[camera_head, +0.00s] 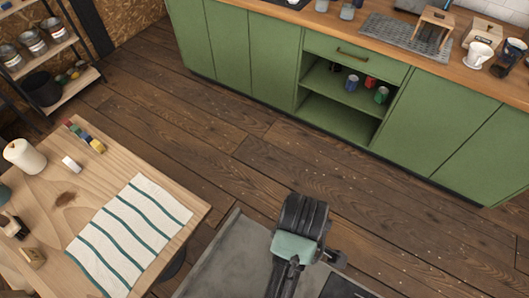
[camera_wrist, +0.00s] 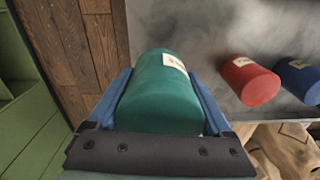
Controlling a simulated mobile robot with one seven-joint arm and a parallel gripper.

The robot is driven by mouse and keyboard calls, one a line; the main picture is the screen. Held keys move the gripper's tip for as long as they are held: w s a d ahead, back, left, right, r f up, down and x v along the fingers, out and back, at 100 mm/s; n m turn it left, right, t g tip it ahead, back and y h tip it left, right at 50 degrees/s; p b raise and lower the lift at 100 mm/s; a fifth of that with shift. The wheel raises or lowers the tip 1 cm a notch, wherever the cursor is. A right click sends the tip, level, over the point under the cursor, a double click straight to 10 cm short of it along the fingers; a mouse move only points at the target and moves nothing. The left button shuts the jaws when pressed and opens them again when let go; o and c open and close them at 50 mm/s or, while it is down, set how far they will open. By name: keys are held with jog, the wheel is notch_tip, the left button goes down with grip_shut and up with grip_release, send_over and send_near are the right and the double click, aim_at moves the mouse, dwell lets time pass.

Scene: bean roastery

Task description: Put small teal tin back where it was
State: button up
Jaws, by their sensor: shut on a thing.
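The teal tin (camera_wrist: 158,92), a cylinder with a pale label, fills the middle of the wrist view. My gripper (camera_wrist: 160,100) is shut on it, with one blue finger along each side. The tin's near end is partly hidden by the gripper's dark body. In the head view my arm is at the bottom centre, and I cannot make out the held tin there.
In the head view an open shelf (camera_head: 340,108) in the green cabinet holds several small tins. A wooden table (camera_head: 115,180) is at left; floor between is clear.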

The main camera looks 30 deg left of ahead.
jog(key=s+a+n, duration=0.4)
jog(key=n, duration=0.6)
notch_tip(320, 180, down, 10)
jog(key=shift+w+d+r+p, duration=0.1)
jog(key=shift+w+p, duration=0.05)
jog(key=shift+p, duration=0.3)
jog(key=shift+f, duration=0.2)
jog(key=o, duration=1.4)
notch_tip(320, 180, up, 12)
jog(key=shift+w+d+r, duration=0.15)
